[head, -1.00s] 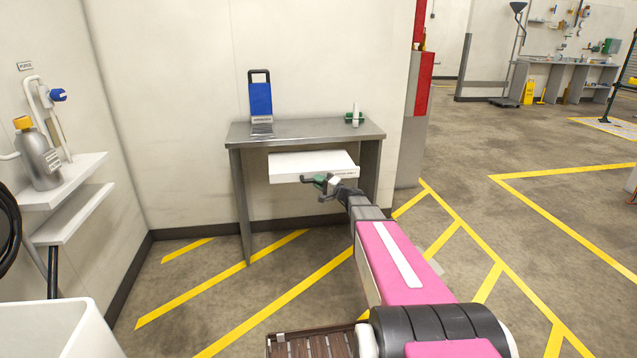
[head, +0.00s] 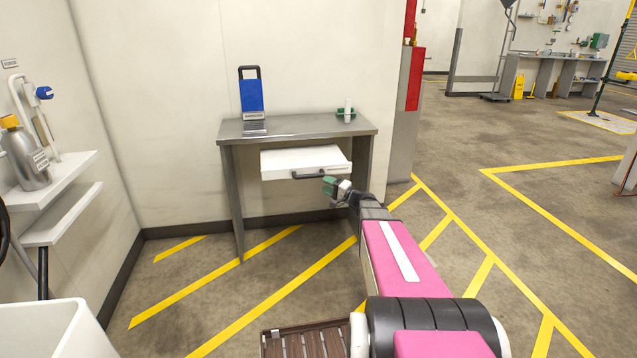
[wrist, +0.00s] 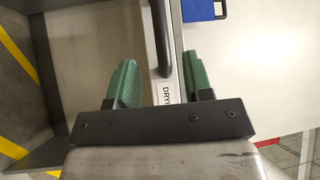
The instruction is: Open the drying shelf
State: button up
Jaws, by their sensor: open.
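The drying shelf (head: 290,160) is a white drawer under the grey metal table. Its white top shows below the tabletop's front edge, so it stands out somewhat. A dark bar handle (head: 308,175) is on its front; the handle also shows in the wrist view (wrist: 158,40). My gripper (head: 329,186), with green finger pads, is open near the handle's right end. In the wrist view, the handle's end lies ahead of the gap between my fingers (wrist: 160,80); whether it is within the gap I cannot tell.
The grey table (head: 290,128) carries a blue-and-black stand (head: 251,95) and a green holder with a white cylinder (head: 347,108). White wall shelves (head: 50,185) with a steel bottle (head: 27,155) are at left.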

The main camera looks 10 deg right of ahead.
jog(key=shift+v, duration=1.1)
jog(key=s+a+f+n+g+h, duration=0.2)
jog(key=s+a+f+g, duration=0.25)
jog(key=s+a, duration=0.2)
jog(key=s+a+f+n+g+h, duration=0.25)
jog(key=s+a+f+g, duration=0.2)
jog(key=s, duration=0.35)
jog(key=s+d+f+n+g+h, duration=0.2)
jog(key=s+g+h, duration=0.2)
jog(key=s+h, duration=0.5)
jog(key=s, duration=0.4)
jog(key=shift+s+d+n+g, duration=0.25)
jog(key=shift+d+n+g, duration=0.05)
jog(key=shift+d+n, duration=0.1)
jog(key=shift+h, duration=0.25)
